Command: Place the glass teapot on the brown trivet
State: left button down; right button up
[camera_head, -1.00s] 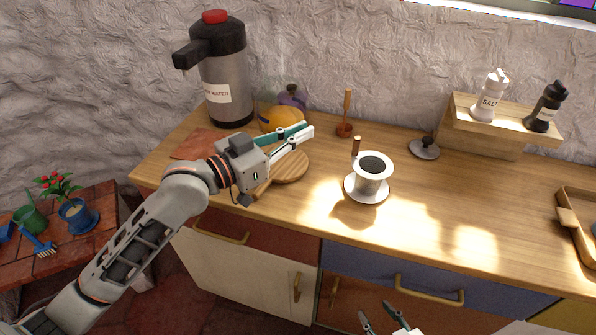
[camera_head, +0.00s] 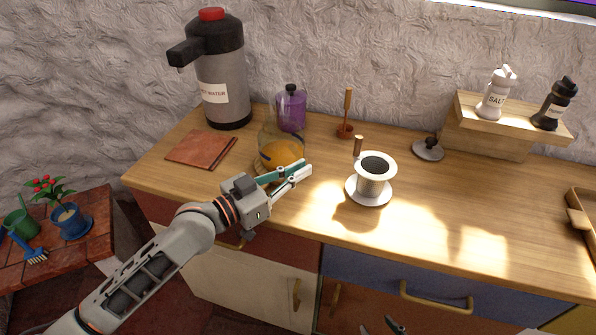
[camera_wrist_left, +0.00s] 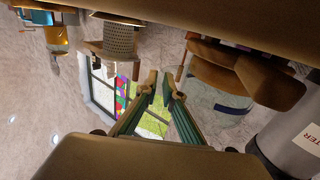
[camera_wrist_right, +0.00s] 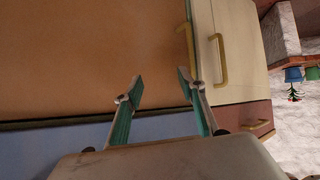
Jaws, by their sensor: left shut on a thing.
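The glass teapot (camera_head: 282,152), clear with orange liquid, is at the left part of the counter, above or on a round wooden board (camera_head: 257,164) that it mostly hides. I cannot tell whether its base touches the board. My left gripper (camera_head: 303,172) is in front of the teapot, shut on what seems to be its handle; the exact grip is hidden. In the left wrist view the fingers (camera_wrist_left: 162,86) are close together beside the clear glass (camera_wrist_left: 215,108). A flat reddish-brown square (camera_head: 201,149) lies left of the teapot. My right gripper (camera_wrist_right: 160,88) is open and empty before the cabinet fronts.
A hot water dispenser (camera_head: 222,80) stands behind the brown square. A purple jar (camera_head: 291,110) is behind the teapot. A white cup with a filter (camera_head: 373,178) stands to the right, a dark lid (camera_head: 428,150) farther right. The counter's right middle is clear.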

pick_arm(q)
jog(key=c, duration=2.2)
grip_release()
jog(key=shift+f, duration=0.1)
jog(key=v, duration=1.1)
jog(key=shift+a+b, duration=0.15)
jog(key=shift+b, duration=0.2)
jog(key=shift+s+a+r, duration=0.25)
jog(key=shift+s, duration=0.05)
